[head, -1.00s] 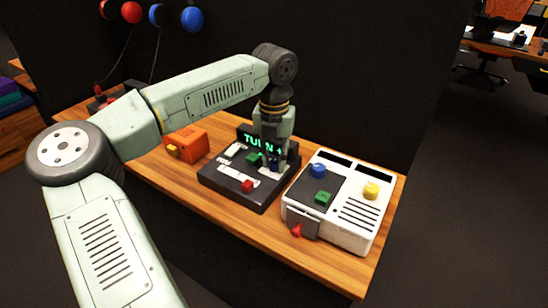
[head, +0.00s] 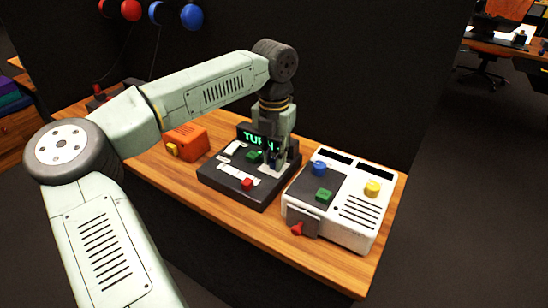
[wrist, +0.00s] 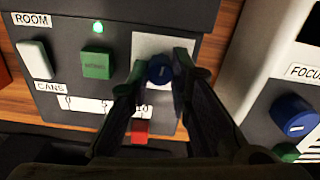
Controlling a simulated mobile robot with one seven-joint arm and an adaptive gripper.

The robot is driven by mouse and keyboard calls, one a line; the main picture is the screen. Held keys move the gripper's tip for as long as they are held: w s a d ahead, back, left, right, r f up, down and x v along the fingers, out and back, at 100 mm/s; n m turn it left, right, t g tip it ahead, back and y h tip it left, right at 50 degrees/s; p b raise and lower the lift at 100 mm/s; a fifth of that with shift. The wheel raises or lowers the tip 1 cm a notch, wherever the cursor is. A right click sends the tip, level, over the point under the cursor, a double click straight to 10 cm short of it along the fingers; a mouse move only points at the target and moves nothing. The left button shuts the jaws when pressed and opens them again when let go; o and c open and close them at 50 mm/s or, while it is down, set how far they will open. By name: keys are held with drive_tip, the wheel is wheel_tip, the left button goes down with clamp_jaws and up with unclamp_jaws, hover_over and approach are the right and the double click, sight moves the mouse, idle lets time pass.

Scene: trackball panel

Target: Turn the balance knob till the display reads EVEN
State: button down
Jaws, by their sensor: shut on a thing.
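A dark panel (head: 222,184) stands on the wooden table, with a lit green display (head: 258,140) at its back. The display reads TURN; the sign after it is partly behind my gripper and too small to read surely. My gripper (head: 273,162) points down over the panel's right side. In the wrist view my gripper (wrist: 160,64) is shut on a blue knob (wrist: 158,69) with a pale pointer mark, one finger on each side. The knob stands on a light grey plate (wrist: 150,43). Its own label is not readable.
Close around the knob are a green button (wrist: 97,64), a white switch (wrist: 35,60), a slider strip (wrist: 85,104) and a red button (wrist: 140,131). A white device (head: 360,228) stands close on the right, an orange box (head: 187,141) on the left.

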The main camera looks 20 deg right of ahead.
drive_tip(key=shift+m+b, duration=0.45)
drive_tip(key=shift+m, duration=1.75)
drive_tip(key=c, duration=1.5)
unclamp_jaws()
drive_tip(key=shift+o, duration=0.2)
wheel_tip(320, 180, up, 12)
